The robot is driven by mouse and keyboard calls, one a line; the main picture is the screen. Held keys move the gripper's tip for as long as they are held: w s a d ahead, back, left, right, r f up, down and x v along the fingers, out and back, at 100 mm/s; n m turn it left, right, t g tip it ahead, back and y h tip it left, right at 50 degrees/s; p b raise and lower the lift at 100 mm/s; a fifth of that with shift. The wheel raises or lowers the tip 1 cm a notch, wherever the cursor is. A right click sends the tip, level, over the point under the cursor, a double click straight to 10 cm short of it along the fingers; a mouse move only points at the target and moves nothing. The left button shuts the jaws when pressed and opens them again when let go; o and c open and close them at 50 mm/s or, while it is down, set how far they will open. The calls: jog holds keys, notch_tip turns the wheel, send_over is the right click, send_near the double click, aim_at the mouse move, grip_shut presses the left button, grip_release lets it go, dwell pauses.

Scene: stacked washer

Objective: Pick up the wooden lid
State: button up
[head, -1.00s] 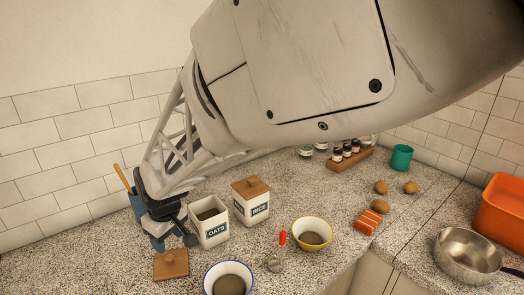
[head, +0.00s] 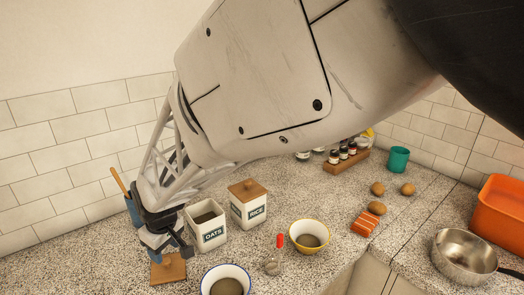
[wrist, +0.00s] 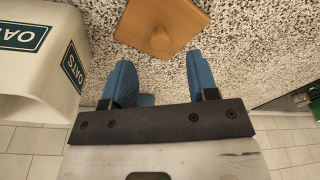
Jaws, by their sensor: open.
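A square wooden lid (head: 173,272) with a round knob lies flat on the speckled counter, in front of the open white OATS canister (head: 212,240). In the wrist view the lid (wrist: 140,22) is at the top centre, its knob facing the gripper. My gripper (wrist: 161,72) is open and empty, its two blue fingers apart just short of the knob. In the head view my gripper (head: 160,250) is over the back part of the lid and hides some of it.
The OATS canister (wrist: 45,50) stands close on the left in the wrist view. A RICE canister (head: 250,215) wears a similar wooden lid (head: 249,187). A blue-rimmed bowl (head: 227,284) is right of the loose lid. A wooden-handled tool (head: 119,180) stands behind the gripper.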

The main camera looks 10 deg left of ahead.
aim_at(166, 260)
jog(key=shift+f, duration=0.1)
jog(key=shift+w+a+f, duration=0.1)
jog(key=shift+a+f, duration=0.1)
jog(key=shift+f, duration=1.05)
jog(key=shift+w+a+f, duration=0.1)
jog(key=shift+a+f, duration=0.1)
jog(key=shift+f, duration=1)
jog(key=shift+c, duration=0.3)
jog(key=c, duration=0.9)
